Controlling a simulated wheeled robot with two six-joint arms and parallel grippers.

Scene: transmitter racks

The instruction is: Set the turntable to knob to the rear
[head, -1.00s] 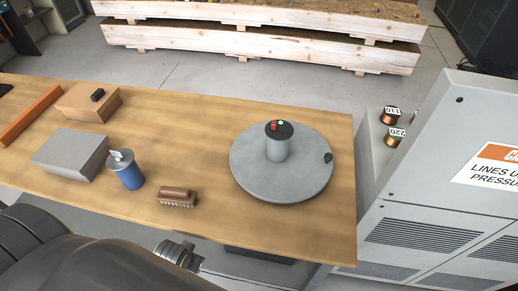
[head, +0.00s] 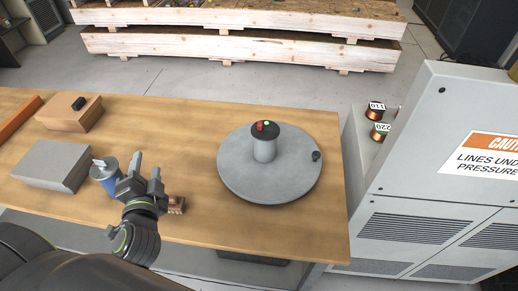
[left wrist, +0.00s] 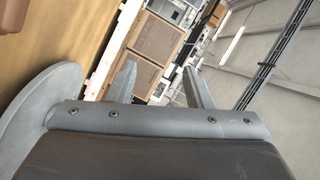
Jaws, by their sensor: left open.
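The turntable (head: 240,183) is a round grey disc on the wooden table, right of centre in the head view. A grey post with a black top (head: 264,145) stands at its middle, bearing a red and a green button. A small dark knob (head: 316,156) sits on the disc's right rim. My left gripper (head: 147,172) is open and empty, fingers up, left of the turntable and apart from it. The disc's edge (left wrist: 38,112) shows at the left of the left wrist view, with the gripper fingers (left wrist: 160,85) spread apart. My right gripper is not in view.
A blue can (head: 104,176), a brush (head: 177,204), a grey block (head: 50,165) and a cardboard box (head: 70,115) lie on the table's left part. A grey cabinet (head: 440,130) stands right of the table. The tabletop between gripper and turntable is clear.

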